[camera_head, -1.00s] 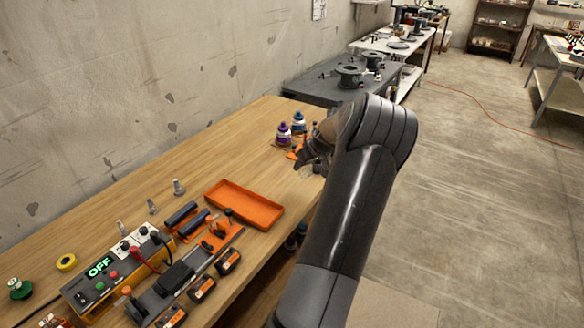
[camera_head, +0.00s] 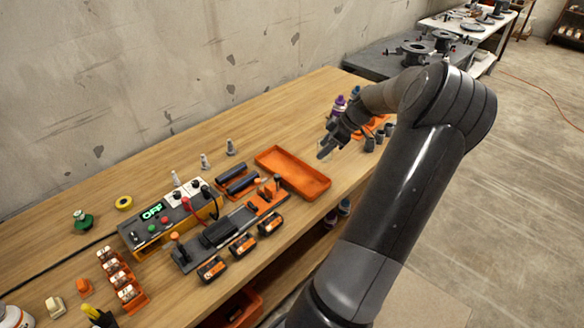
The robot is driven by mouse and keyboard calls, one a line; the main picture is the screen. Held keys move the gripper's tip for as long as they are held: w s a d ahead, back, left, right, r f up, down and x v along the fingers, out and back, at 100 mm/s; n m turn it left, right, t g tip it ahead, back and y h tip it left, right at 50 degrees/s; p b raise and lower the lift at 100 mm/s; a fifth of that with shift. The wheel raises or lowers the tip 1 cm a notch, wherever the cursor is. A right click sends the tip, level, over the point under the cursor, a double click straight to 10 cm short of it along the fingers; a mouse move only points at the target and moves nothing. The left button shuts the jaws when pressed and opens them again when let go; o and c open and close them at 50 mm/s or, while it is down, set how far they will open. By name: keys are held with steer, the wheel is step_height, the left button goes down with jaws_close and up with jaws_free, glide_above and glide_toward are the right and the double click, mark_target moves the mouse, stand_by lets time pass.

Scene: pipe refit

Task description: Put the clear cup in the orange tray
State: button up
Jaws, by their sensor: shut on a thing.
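The orange tray (camera_head: 292,173) lies empty on the wooden bench, left of and below my gripper. My gripper (camera_head: 325,150) is over the bench near the tray's right rear side, with its fingers pointing down and left. It is shut on the clear cup (camera_head: 326,152), which shows only as a faint, see-through outline at the fingertips. The cup's exact tilt and height above the bench are hard to tell.
Purple and blue bottles (camera_head: 340,104) and several dark cups in an orange rack (camera_head: 374,136) stand behind my gripper. A power supply (camera_head: 172,217) and a tool rail (camera_head: 230,230) lie left of the tray. The bench (camera_head: 215,115) is clear toward the wall.

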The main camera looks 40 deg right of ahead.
steer(key=w+a+f, duration=0.1)
steer(key=w+f, duration=0.1)
steer(key=w, duration=0.1)
steer(key=w+a+f, duration=0.1)
steer(key=w+f, duration=0.1)
steer(key=w, duration=0.2)
steer(key=w+a+f, duration=0.1)
steer(key=w+f, duration=0.1)
steer(key=w, duration=0.2)
steer(key=shift+a+f, duration=0.4)
steer(key=shift+f, duration=2.05)
steer(key=shift+f, duration=0.15)
steer(key=o, duration=1)
steer(key=shift+c, duration=0.2)
